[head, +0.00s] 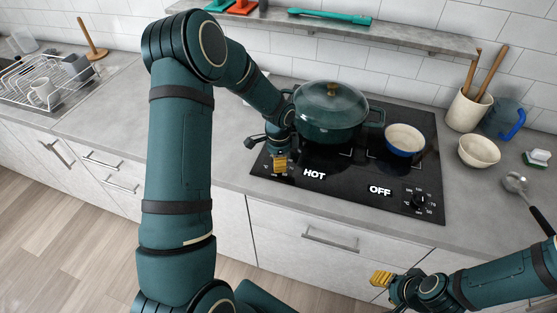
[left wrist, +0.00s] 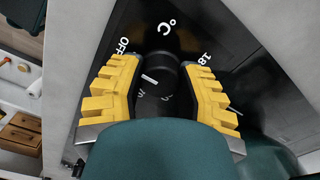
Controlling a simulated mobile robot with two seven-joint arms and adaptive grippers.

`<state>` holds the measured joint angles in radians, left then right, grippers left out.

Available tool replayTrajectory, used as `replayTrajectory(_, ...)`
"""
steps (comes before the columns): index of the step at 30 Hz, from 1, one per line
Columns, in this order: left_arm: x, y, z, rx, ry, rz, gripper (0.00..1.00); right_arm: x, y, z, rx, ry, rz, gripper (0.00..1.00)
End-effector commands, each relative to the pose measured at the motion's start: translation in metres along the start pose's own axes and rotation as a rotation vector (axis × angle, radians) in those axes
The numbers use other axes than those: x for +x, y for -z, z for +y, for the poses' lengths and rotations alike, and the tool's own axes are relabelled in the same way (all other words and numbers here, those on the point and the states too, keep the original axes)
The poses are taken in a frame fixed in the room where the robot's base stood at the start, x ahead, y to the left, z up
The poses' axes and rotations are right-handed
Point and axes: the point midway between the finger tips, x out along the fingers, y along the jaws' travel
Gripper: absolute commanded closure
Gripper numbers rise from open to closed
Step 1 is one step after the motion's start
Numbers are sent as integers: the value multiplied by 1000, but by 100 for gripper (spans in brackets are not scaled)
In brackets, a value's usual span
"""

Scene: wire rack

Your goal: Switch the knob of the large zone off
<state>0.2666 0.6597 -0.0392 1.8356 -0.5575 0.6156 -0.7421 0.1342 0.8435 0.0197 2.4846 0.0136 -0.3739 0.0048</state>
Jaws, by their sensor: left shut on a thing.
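The black cooktop (head: 350,177) lies on the counter with a dark green lidded pot (head: 330,115) on its large zone, which reads HOT. The large zone's black knob (left wrist: 160,80) shows in the left wrist view with a white pointer mark and OFF printed near its rim. My left gripper (left wrist: 160,64) has its yellow fingers on either side of this knob, shut on it. In the head view the left gripper (head: 280,163) hides the knob. The other knob (head: 418,201) is at the front right, by the word OFF. My right gripper (head: 382,278) is away in front of the counter.
A blue and white bowl (head: 405,139) sits on the right zone. A cream bowl (head: 479,151), a utensil crock (head: 468,110) and a ladle (head: 517,183) stand or lie at right. A wire rack (head: 45,82) with dishes is far left. The counter left of the cooktop is clear.

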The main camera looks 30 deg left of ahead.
Motion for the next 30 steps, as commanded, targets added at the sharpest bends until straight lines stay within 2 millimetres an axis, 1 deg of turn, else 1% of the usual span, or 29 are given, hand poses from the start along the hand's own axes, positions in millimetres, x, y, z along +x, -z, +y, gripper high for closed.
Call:
replayTrajectory(10,0,1,0,4,0,2,100,0,0,0,0,0,0,53)
replayTrajectory(11,0,1,0,4,0,2,52,0,0,0,0,0,0,53)
replayTrajectory(12,0,1,0,3,0,2,38,0,0,0,0,0,0,53)
replayTrajectory(13,0,1,0,3,0,2,30,0,0,0,0,0,0,53)
replayTrajectory(23,-1,0,0,1,0,1,30,0,0,0,0,0,0,53)
replayTrajectory(26,-8,1,0,1,2,2,30,0,0,0,0,0,0,53)
replayTrajectory(29,-23,1,-1,1,3,3,30,0,0,0,0,0,0,53)
replayTrajectory(30,-30,1,-1,1,4,3,30,0,0,0,0,0,0,53)
